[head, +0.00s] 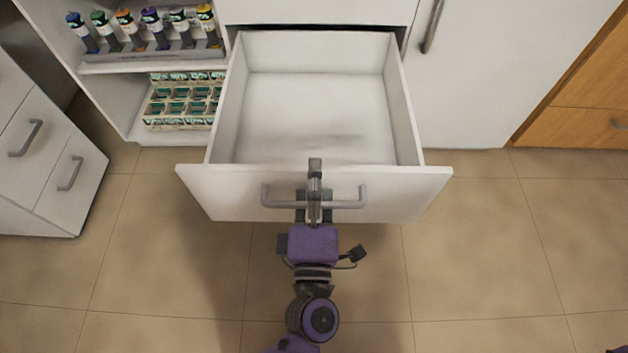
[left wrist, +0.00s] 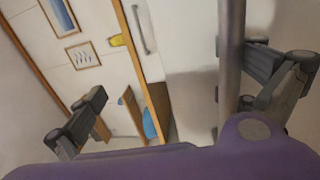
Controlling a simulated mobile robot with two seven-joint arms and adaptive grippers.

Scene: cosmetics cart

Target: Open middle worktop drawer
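The white drawer front (head: 400,195) is pulled well out from the cabinet, and the empty inside of the drawer (head: 320,110) shows. Its grey bar handle (head: 350,203) runs across the front; in the left wrist view the handle (left wrist: 230,70) stands upright right of centre. My left gripper (head: 314,190) is at the middle of this handle. Its fingers (left wrist: 170,100) are wide apart, with the bar between them, close to the right finger, which partly passes behind it. Contact is hard to tell. My right gripper is out of view.
An open shelf (head: 150,68) at the upper left holds several tubes and small green-and-white boxes (head: 180,108). A white drawer unit (head: 50,150) stands at the left. A white door (head: 490,80) and wooden cabinet (head: 590,110) are at the right. The tiled floor (head: 510,240) is clear.

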